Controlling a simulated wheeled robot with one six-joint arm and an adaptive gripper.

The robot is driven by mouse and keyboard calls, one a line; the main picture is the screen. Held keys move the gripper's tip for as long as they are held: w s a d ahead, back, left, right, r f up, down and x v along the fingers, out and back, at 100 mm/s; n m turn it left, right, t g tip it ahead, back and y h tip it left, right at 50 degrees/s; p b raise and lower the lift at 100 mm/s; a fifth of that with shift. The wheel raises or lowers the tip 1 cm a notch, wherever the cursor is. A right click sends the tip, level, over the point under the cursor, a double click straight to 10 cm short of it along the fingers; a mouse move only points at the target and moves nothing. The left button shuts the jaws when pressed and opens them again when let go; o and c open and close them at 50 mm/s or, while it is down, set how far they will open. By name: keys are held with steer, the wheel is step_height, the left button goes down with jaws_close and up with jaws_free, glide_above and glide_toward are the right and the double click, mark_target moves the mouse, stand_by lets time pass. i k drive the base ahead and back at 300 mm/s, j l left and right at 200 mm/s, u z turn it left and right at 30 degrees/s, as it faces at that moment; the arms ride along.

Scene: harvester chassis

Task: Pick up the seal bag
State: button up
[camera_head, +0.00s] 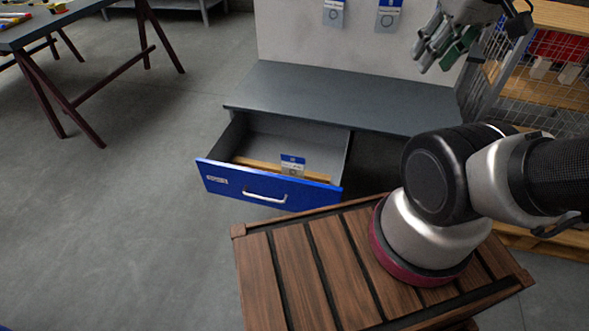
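A small clear bag with a blue and white header card (292,166) stands in the open blue-fronted drawer (228,180), leaning near the drawer's front wall. Two similar bags hang on the pale upright panel behind, one on the left (334,13) and one on the right (388,18). My gripper (434,62) is at the upper right, in front of the panel and well above and to the right of the drawer. Its grey fingers look apart, with dark green showing on them. I see nothing clearly held. The drawer's bag is apart from it.
A grey bench top (330,98) lies above the drawer. A slatted wooden platform (290,262) under my arm is in front. A wire rack (545,95) stands at right, and a dark table (50,27) with tools at upper left. The floor at left is clear.

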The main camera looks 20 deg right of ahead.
mark_target(296, 168)
steer(key=i+l+u, duration=0.15)
steer(key=u, duration=0.2)
steer(key=i+l+u, duration=0.15)
steer(key=u, duration=0.25)
